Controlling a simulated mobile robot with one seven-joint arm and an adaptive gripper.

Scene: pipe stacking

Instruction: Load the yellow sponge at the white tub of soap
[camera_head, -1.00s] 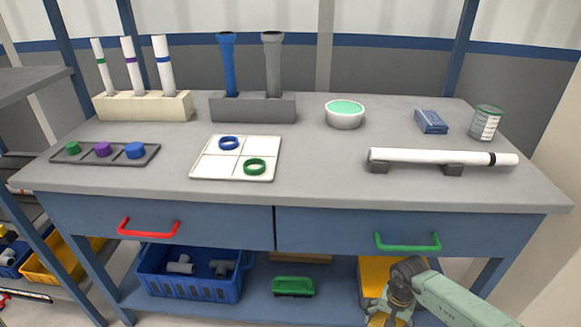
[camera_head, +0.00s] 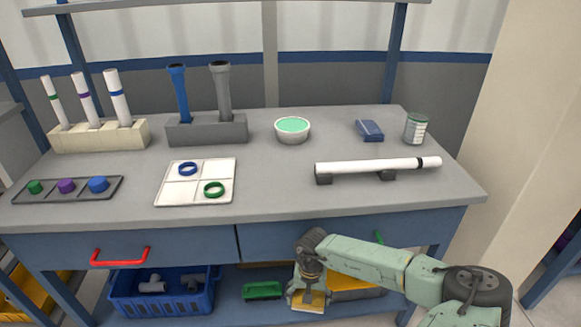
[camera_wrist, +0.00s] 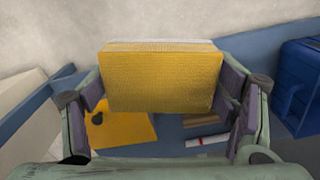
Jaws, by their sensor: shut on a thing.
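The yellow sponge (camera_wrist: 160,80) fills the middle of the wrist view, held between the two dark finger pads of my gripper (camera_wrist: 164,92). In the head view, my gripper (camera_head: 309,282) is low in front of the bench, below the worktop edge, with the sponge (camera_head: 307,300) under it. The white tub of soap (camera_head: 292,135) stands upright on the worktop towards the back, filled with pale green soap (camera_head: 292,125). My gripper is well below the tub and apart from it.
The grey worktop (camera_head: 262,185) has a white pipe (camera_head: 370,166) on dark rests near the front right. A white tray (camera_head: 197,183) with two rings is left of centre.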

